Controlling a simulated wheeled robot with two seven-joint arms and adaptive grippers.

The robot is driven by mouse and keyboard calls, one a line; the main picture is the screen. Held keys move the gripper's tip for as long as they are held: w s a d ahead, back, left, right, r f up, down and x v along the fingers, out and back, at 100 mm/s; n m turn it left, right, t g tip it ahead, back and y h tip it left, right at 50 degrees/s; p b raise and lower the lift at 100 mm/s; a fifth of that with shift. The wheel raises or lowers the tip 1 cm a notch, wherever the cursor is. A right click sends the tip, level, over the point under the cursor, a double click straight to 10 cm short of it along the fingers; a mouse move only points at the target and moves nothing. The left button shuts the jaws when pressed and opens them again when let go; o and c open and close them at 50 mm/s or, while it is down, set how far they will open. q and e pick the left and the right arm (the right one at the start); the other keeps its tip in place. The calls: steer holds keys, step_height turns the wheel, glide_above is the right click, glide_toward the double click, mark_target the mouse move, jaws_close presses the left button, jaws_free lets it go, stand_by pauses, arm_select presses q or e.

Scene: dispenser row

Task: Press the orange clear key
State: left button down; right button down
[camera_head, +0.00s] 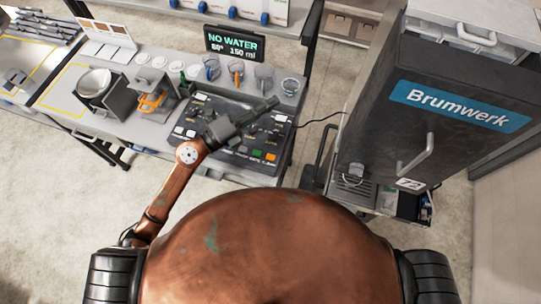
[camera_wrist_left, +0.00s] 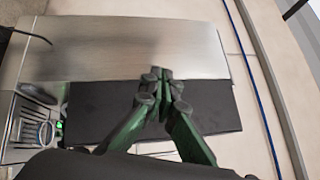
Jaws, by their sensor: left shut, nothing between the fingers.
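The orange key (camera_head: 271,157) sits at the front right corner of the dark control panel (camera_head: 279,137), right of a green key (camera_head: 257,154). My left gripper (camera_head: 272,103) reaches over the panel from the left, its tips toward the back right edge, farther back than the orange key. It is shut and empty. In the left wrist view its closed green fingers (camera_wrist_left: 163,78) point at a brushed metal surface (camera_wrist_left: 130,45) beyond a black surface (camera_wrist_left: 105,105). No orange key shows there. My right gripper is not in view.
A black display (camera_head: 234,43) reads "NO WATER", "60°" and "150 ml". Several cups and jugs (camera_head: 236,72) stand behind the panel. A tall dark Brumwerk machine (camera_head: 400,130) stands on the right. Open floor (camera_head: 328,85) lies between it and the bench.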

arm_select(q)
steer(key=s+d+f+m+g+y, duration=0.1)
steer(key=s+d+f+m+g, duration=0.1)
steer(key=d+f+m+g, duration=0.2)
steer(key=m+g+y, duration=0.3)
steer(key=m+y, duration=0.1)
steer(key=y, duration=0.4)
glide_above(269, 157)
step_height(269, 157, down, 14)
steer(key=f, duration=0.1)
steer(key=shift+s+r+p, duration=0.1)
steer(key=shift+r+p, duration=0.15)
steer(key=shift+p, duration=0.15)
step_height(269, 157, down, 8)
steer(key=b, duration=0.6)
steer(key=shift+f+b, duration=0.3)
steer(key=shift+f, duration=0.1)
